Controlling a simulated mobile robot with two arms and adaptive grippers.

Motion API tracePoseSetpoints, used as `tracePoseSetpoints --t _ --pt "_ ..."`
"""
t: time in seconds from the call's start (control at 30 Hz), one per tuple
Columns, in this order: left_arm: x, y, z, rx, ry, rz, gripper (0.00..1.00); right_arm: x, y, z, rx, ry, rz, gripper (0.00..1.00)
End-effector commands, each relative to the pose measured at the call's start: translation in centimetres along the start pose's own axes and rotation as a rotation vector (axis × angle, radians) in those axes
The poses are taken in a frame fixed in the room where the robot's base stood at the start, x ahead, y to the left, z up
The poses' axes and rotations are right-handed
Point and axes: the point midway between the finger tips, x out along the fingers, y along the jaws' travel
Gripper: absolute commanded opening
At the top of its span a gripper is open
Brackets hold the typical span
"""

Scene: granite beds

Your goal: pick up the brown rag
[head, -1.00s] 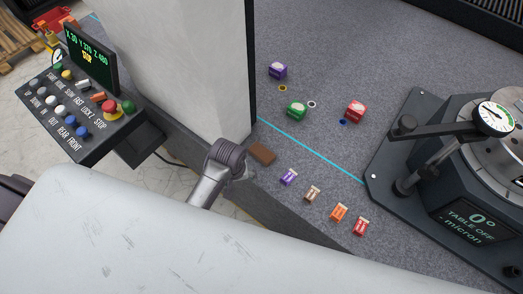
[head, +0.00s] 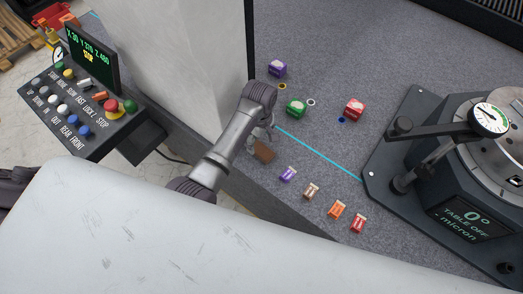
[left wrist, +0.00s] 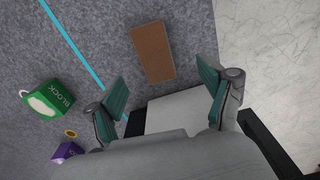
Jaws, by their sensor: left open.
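The brown rag (head: 264,151) is a small flat rectangle on the grey granite bed, beside the tall pale block. In the left wrist view the rag (left wrist: 152,53) lies flat, ahead of and between my open fingers, with nothing touching it. My left gripper (left wrist: 163,88) is open and empty, with green pads on its fingers. In the head view the left gripper (head: 262,134) is above and beside the rag, partly hidden by my wrist. My right gripper is not in view.
A green block (head: 296,109), purple block (head: 277,69) and red block (head: 354,109) stand behind the rag. Several small coloured pieces lie in front, such as a purple one (head: 288,174). The tall pale block (head: 190,60) is close on the left; a rotary table (head: 455,190) is right.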

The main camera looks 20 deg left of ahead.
Motion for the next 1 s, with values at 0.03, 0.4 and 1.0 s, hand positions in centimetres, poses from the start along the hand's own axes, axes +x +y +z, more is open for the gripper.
tracePoseSetpoints --t 0.03,0.4,1.0 --pt "0.7 0.0 0.0 0.001 0.000 -0.002 0.81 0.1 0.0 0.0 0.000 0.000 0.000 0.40" --pt "4.1 0.6 -0.1 0.003 0.001 -0.002 0.81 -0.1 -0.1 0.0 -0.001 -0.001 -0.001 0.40" --pt "6.7 0.7 -0.1 0.003 0.000 0.002 0.60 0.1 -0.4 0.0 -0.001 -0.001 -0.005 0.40"
